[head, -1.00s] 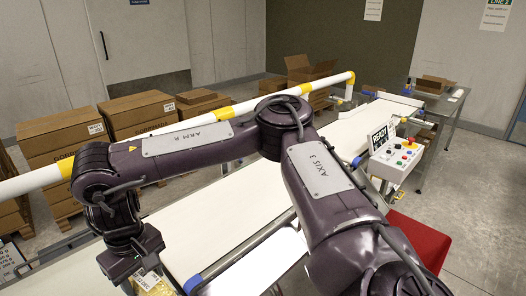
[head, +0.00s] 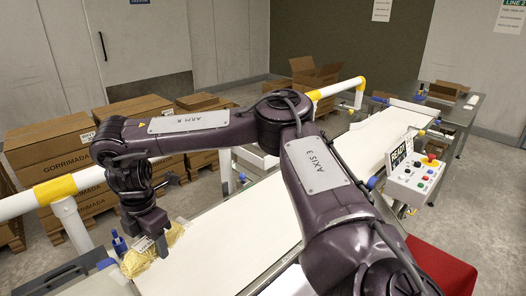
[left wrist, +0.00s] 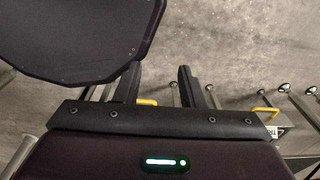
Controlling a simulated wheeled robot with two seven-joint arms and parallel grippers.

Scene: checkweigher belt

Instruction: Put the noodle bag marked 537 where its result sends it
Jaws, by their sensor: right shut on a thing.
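The noodle bag (head: 137,263), clear with yellow noodles and a white label, is in the head view at lower left. My right gripper (head: 150,240) points down and is shut on it, at the near-left end of the white belt (head: 225,230). The gripper covers part of the bag, and I cannot read its number. I cannot tell whether the bag touches the belt. A READY display (head: 402,151) stands on the control box at right. My left gripper (left wrist: 158,85) shows in the left wrist view, fingers apart and empty above grey floor.
A yellow and white rail (head: 100,178) runs behind the belt, with stacked cartons (head: 55,150) beyond it. A control box (head: 418,175) with buttons stands at right. A red surface (head: 440,268) is at lower right. An open carton (head: 445,90) sits on the far table.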

